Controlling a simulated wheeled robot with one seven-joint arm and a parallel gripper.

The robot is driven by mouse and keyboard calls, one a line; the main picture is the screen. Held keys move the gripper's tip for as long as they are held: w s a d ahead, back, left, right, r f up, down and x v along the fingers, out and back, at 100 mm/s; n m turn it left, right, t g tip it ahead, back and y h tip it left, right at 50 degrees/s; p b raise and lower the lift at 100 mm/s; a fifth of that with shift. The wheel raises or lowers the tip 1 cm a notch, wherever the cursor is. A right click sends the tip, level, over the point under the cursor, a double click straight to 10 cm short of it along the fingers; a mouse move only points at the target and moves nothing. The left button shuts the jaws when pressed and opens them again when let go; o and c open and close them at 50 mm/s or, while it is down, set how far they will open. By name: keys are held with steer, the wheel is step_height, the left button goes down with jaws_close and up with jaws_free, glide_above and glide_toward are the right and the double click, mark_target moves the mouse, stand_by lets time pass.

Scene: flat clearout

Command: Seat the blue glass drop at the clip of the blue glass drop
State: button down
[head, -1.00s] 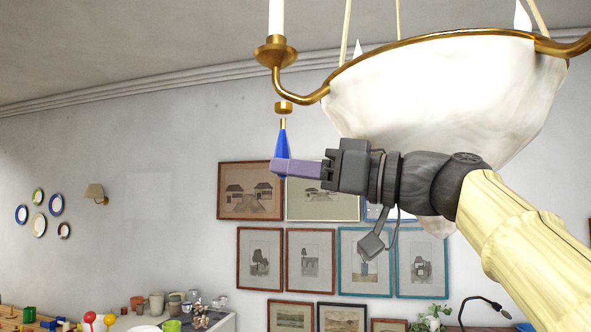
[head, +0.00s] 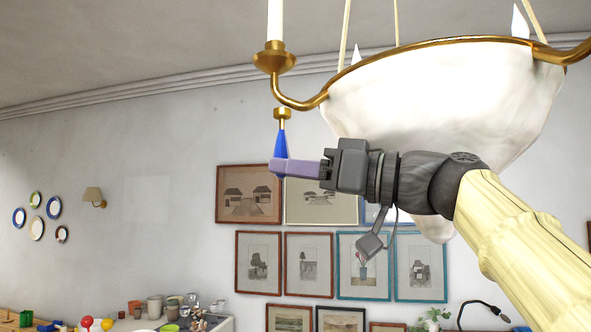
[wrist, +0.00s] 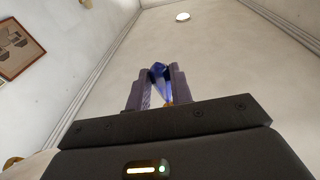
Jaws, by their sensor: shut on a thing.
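The blue glass drop (head: 281,143) is upright, with a brass cap at its top, under the left arm of the chandelier. My gripper (head: 281,168) is shut on its lower part, reaching in from the right. The clip (head: 282,113) is a small brass piece below the curl of the chandelier arm. The drop's cap meets the underside of the clip in the head view; I cannot tell whether it is caught. In the wrist view the drop (wrist: 159,76) shows between both fingers, with a bit of brass near it.
The white chandelier bowl (head: 440,100) with its brass rim hangs just right of the clip, above my wrist. A brass candle cup (head: 274,58) with a white candle stands above. Framed pictures (head: 258,262) hang on the wall behind. The space left of the drop is clear.

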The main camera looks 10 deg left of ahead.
steer(key=shift+r+p, duration=0.55)
steer(key=shift+r, duration=0.2)
steer(key=c, duration=1.2)
jaws_free()
steer(key=shift+o, duration=0.2)
steer(key=shift+f, duration=0.1)
steer(key=shift+f+b, duration=0.5)
steer(key=shift+f, duration=0.45)
steer(key=shift+p, duration=0.55)
